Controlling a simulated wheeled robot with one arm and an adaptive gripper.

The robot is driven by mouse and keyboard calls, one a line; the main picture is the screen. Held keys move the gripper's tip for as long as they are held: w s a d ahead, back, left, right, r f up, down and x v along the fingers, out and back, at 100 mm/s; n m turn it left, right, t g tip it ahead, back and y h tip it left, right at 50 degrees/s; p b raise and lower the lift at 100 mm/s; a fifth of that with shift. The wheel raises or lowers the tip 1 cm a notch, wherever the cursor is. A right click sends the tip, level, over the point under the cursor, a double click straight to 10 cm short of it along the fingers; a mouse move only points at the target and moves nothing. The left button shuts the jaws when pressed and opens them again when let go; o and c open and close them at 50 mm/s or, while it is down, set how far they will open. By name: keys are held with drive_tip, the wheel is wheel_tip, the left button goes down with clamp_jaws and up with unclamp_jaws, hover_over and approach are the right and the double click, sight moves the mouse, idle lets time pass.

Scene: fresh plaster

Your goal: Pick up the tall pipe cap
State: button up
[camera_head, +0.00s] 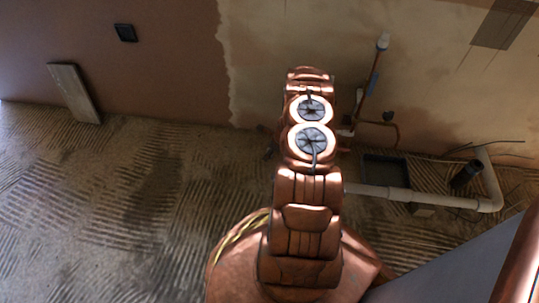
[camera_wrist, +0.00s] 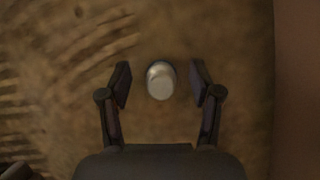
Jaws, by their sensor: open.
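In the wrist view, a pale grey, rounded cap (camera_wrist: 160,83), which looks like the tall pipe cap, is seen nearly end-on against the rough brown floor. My gripper (camera_wrist: 161,74) is open, with one dark finger on each side of the cap. A gap shows between each finger and the cap, so neither finger touches it. How far the cap is below the fingertips I cannot tell. In the head view my copper-coloured arm fills the middle, and I cannot make out the cap there.
A grey-white pipe (camera_head: 400,193) runs along the floor at right, near a dark recessed box (camera_head: 385,170). An upright pipe with a white top (camera_head: 383,42) stands at the wall. A board (camera_head: 75,93) leans at left. Ridged floor (camera_head: 120,210) at left is open.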

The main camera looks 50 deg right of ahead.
drive_tip(key=shift+r, duration=0.1)
drive_tip(key=shift+c, duration=0.2)
drive_tip(key=c, duration=1)
